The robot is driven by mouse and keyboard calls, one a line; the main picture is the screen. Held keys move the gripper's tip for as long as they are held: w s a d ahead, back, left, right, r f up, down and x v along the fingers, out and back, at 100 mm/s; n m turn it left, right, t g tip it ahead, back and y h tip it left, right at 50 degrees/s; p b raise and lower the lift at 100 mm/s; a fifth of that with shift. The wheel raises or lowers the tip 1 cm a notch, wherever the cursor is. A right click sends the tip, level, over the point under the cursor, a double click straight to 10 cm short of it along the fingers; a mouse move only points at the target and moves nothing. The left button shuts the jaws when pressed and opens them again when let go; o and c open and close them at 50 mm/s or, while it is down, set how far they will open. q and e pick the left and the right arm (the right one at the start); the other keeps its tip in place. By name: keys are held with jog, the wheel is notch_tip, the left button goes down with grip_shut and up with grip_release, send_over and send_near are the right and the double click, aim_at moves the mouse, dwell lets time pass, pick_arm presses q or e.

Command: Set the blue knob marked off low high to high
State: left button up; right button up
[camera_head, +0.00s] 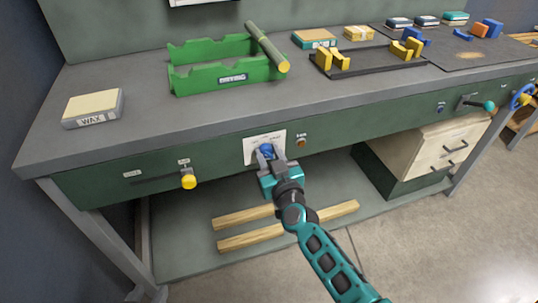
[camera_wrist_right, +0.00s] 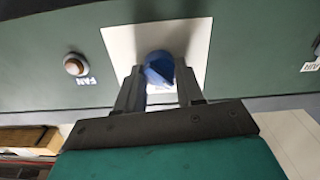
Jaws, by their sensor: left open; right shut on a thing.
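The blue knob (camera_head: 266,151) sits on a white plate (camera_head: 251,150) on the green front panel of the bench. The plate's print is too small or covered to read, so I cannot tell the knob's setting. My right gripper (camera_head: 270,160) is at the knob, with one finger on each side of it, shut on it. In the right wrist view the blue knob (camera_wrist_right: 159,68) shows between the fingertips, against the white plate (camera_wrist_right: 190,35). My left gripper is not in view.
A button marked FAN (camera_wrist_right: 76,64) is beside the plate. A yellow-knobbed lever (camera_head: 188,181) is further left on the panel. A wax block (camera_head: 93,108), green rack (camera_head: 225,75) and black tray (camera_head: 370,68) stand on the bench top. Wooden strips (camera_head: 245,238) lie on the shelf below.

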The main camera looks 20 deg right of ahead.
jog(key=m, duration=0.9)
jog(key=shift+d+f, duration=0.1)
jog(key=shift+d, duration=0.05)
jog(key=m, duration=0.4)
jog(key=shift+f, duration=0.1)
jog(key=shift+m+b, duration=0.3)
jog(key=shift+m, duration=2)
jog(key=o, duration=1)
